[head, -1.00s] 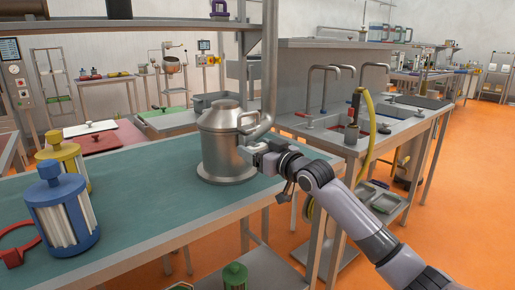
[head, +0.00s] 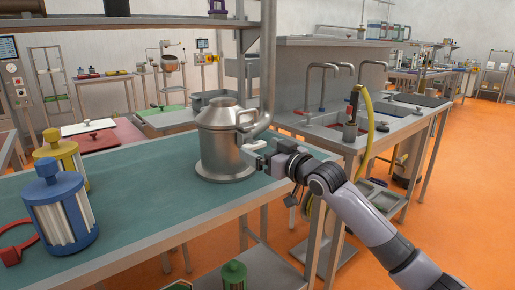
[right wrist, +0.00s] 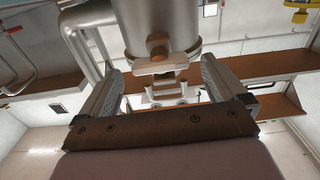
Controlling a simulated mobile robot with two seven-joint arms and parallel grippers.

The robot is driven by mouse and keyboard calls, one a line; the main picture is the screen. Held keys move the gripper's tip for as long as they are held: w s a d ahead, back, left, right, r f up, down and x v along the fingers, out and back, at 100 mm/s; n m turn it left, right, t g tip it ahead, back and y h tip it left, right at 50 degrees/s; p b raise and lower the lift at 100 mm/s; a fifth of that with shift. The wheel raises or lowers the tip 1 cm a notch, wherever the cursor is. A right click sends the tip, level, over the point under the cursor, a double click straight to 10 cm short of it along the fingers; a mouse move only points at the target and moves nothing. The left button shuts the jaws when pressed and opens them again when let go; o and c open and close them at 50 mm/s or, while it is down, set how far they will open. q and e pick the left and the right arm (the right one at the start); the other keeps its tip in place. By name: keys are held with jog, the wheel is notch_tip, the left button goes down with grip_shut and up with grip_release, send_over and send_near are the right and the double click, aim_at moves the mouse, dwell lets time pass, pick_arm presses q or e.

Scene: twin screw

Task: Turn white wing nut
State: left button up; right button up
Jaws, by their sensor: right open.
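A steel canister (head: 224,140) with a domed lid and side handle stands upright on the teal bench top. My right gripper (head: 262,157) is at its right side, pointing toward it. In the right wrist view, a pale winged cross-piece, apparently the wing nut (right wrist: 162,69), sits on a short round fitting on the canister (right wrist: 158,15). The open jaws of my right gripper (right wrist: 163,88) are on either side of it, with a gap to each finger. In the head view the nut is hard to tell from the gripper. My left gripper is out of view.
On the bench (head: 140,205) at the left stand a blue-capped cylinder (head: 59,213) and a yellow-capped one (head: 62,158). A red ring-shaped tool (head: 12,254) lies in front. A steel pipe (head: 268,70) rises behind the canister. The bench middle is clear.

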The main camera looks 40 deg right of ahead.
jog(key=shift+s+d, duration=0.2)
jog(key=shift+s, duration=1.8)
